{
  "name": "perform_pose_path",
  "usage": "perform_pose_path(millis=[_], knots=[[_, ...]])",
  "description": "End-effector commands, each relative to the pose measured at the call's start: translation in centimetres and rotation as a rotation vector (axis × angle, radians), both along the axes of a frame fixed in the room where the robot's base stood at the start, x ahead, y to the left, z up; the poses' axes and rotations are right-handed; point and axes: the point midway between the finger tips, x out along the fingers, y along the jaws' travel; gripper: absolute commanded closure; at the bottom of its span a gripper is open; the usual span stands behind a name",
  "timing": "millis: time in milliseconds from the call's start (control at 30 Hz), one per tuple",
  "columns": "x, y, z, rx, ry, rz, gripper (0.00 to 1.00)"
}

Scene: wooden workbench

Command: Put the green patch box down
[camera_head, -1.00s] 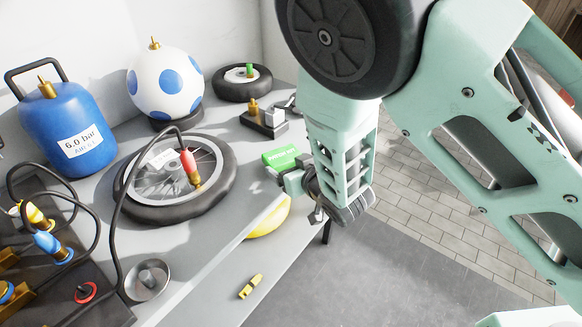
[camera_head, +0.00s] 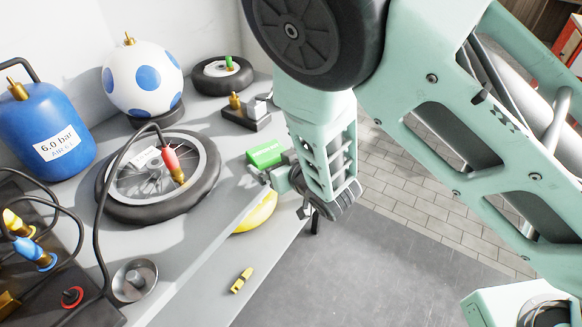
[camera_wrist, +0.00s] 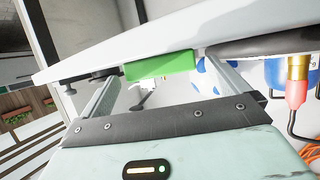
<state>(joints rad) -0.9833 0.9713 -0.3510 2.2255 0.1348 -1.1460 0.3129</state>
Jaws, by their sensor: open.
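The green patch box (camera_head: 265,153) lies on the grey bench top near its front edge, right of the wheel. My gripper (camera_head: 274,175) is at the bench edge, just in front of the box. In the wrist view the green box (camera_wrist: 162,66) shows as a flat green side ahead, between the two spread fingers (camera_wrist: 162,78). The gripper is open. I cannot tell whether a fingertip touches the box; part of it is hidden behind my gripper in the head view.
A spoked wheel (camera_head: 207,190) lies left of the box with a red-ended hose (camera_head: 171,160) on it. A small black block with brass fitting (camera_head: 246,119) stands behind the box. A yellow object (camera_head: 255,214) and a yellow piece (camera_head: 241,281) lie below the edge.

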Motion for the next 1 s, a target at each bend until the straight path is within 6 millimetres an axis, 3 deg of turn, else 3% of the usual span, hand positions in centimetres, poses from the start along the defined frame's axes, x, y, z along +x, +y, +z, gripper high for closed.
perform_pose_path(millis=[400, 667, 1000], knots=[[-7.2, -4.1, 3.2, 0.001, 0.002, -0.001, 0.0], [-8.7, -5.0, 4.3, 0.0, 0.001, 0.0, 0.0], [-9.0, -5.1, 4.3, -0.01, 0.08, -0.028, 0.0]])
